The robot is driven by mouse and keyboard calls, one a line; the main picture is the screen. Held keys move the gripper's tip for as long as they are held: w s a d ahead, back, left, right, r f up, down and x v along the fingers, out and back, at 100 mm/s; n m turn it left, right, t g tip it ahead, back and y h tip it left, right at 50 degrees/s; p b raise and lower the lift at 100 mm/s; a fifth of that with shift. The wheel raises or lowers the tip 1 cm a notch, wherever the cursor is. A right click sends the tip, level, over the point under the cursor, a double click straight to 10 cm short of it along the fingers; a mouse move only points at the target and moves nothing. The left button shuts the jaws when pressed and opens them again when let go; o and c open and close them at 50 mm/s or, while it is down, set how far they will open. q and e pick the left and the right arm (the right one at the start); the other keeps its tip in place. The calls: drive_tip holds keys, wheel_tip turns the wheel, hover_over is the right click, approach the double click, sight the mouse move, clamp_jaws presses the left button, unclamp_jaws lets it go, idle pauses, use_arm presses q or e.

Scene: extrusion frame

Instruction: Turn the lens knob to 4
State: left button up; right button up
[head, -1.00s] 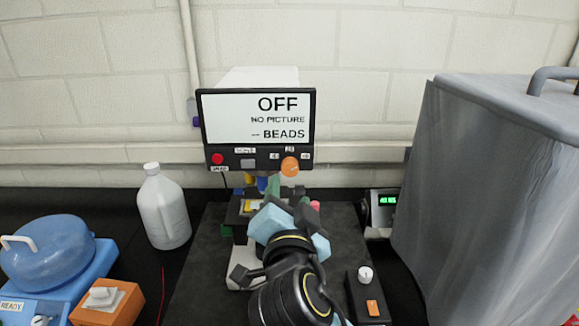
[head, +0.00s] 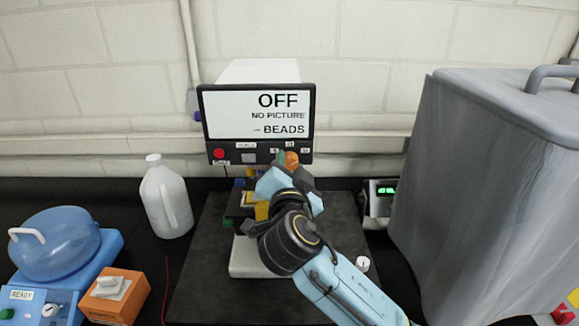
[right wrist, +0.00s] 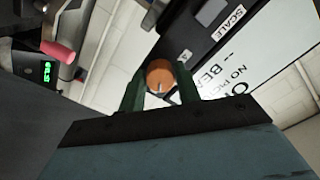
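The orange knob (head: 292,158) is on the lower right of the panel under the display screen (head: 258,116), with small labels around it too small to read surely. My right gripper (head: 284,162) is in front of the knob and partly covers it. In the right wrist view, its two green fingers (right wrist: 160,92) stand apart with the knob (right wrist: 160,76) showing between their tips. I cannot tell whether they touch it. The screen reads OFF, NO PICTURE and -- BEADS. My left gripper is not in view.
A white jug (head: 166,200), a blue device (head: 58,262) and an orange box (head: 113,294) stand at the left. A large grey covered box (head: 500,190) fills the right. A small green readout (head: 384,196) and a white knob (head: 362,264) are right of my arm.

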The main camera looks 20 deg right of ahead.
drive_tip(key=c, duration=0.5)
